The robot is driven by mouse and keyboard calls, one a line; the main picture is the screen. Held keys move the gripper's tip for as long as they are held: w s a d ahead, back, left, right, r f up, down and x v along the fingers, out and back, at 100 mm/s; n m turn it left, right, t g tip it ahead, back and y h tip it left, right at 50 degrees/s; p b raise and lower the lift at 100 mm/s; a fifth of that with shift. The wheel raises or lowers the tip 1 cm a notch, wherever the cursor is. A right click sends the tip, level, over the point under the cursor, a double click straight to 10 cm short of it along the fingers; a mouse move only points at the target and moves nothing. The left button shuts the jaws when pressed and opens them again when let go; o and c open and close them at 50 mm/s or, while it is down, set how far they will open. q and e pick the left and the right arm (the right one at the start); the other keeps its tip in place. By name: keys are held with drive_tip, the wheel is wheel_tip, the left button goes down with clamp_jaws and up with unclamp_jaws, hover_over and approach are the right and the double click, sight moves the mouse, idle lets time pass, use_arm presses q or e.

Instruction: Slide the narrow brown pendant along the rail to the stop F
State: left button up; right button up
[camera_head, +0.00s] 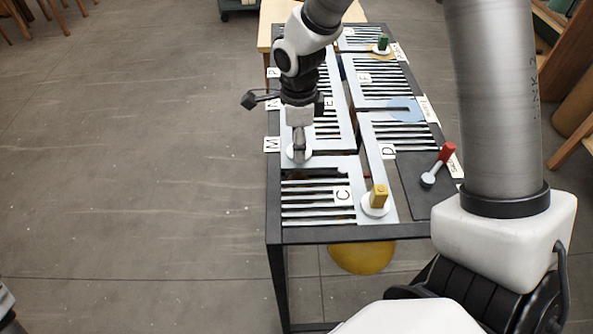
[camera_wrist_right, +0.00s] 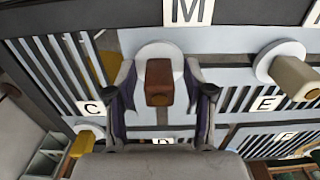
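The brown pendant (camera_wrist_right: 160,82) stands on a round white disc near the M label, in the right wrist view. My right gripper (camera_wrist_right: 160,92) is around it, one finger on each side, with gaps between the fingers and the brown block. In the head view my right gripper (camera_head: 299,150) is low over the left side of the rail board and hides the brown pendant; part of the white disc shows below it. The F label (camera_head: 364,77) lies farther back on the board, right of the E label (camera_head: 329,102).
A yellow pendant (camera_head: 378,196) stands near the C label, and a green one (camera_head: 383,44) at the back. A cream pendant (camera_wrist_right: 296,76) stands near E in the wrist view. A red-handled lever (camera_head: 440,162) is on the right edge. Slotted panels border the pale rail paths.

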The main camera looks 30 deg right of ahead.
drive_tip(key=c, duration=0.5)
clamp_jaws()
drive_tip(key=shift+s+d, duration=0.1)
drive_tip(key=shift+s, duration=0.05)
drive_tip(key=shift+r, duration=0.1)
drive_tip(key=shift+s+d+b, duration=0.15)
drive_tip(key=shift+d+b, duration=0.25)
drive_tip(key=s+d+b, duration=0.2)
drive_tip(key=d, duration=0.1)
drive_tip(key=s+d+b, duration=0.2)
drive_tip(key=d, duration=0.2)
drive_tip(key=s+d+b, duration=0.2)
drive_tip(key=d, duration=0.2)
drive_tip(key=shift+s, duration=0.35)
drive_tip(key=shift+w, duration=0.1)
